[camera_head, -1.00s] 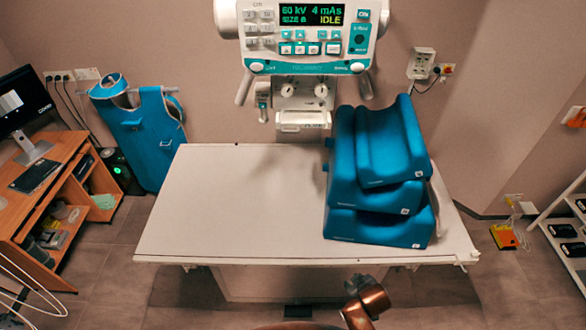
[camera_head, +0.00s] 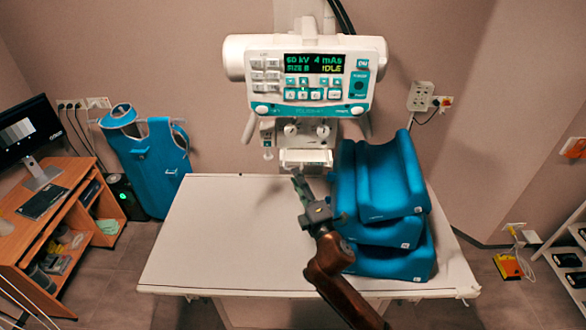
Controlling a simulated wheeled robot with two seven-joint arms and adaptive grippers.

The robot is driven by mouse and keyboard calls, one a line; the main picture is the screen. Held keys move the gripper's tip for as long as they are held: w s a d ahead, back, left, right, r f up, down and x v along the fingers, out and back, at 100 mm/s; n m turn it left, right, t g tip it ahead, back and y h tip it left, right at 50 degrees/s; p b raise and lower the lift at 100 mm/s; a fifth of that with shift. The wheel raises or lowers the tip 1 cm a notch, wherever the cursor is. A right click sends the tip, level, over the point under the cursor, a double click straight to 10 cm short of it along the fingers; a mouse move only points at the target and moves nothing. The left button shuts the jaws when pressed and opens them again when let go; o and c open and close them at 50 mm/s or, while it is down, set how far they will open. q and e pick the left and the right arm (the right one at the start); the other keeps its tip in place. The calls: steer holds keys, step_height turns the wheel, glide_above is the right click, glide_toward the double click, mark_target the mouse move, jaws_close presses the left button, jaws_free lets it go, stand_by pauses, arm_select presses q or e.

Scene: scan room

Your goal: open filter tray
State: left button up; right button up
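The white X-ray unit (camera_head: 305,75) hangs at the back above the table, its panel lit and reading IDLE. Below its two round knobs sits a small white tray-like part (camera_head: 307,157), which looks like the filter tray; I cannot tell how far it is slid in. My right gripper (camera_head: 298,180) is just below and in front of that part, with its fingers pointing up toward it. I see no clear contact. The fingers appear narrow and overlapping, so their opening is unclear. My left gripper is not in view.
The white table (camera_head: 220,240) is bare on its left half. Stacked blue cushions (camera_head: 390,185) stand close to the right of my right gripper. A desk with a monitor (camera_head: 25,130) is at the left, beside a hanging blue apron (camera_head: 150,165).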

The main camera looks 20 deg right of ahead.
steer(key=shift+w+a+r+p, duration=0.15)
steer(key=shift+w+p, duration=0.05)
steer(key=shift+w, duration=0.9)
steer(key=shift+w+a+r+p, duration=0.1)
steer(key=shift+w+r+p, duration=0.1)
steer(key=shift+w, duration=0.85)
jaws_close()
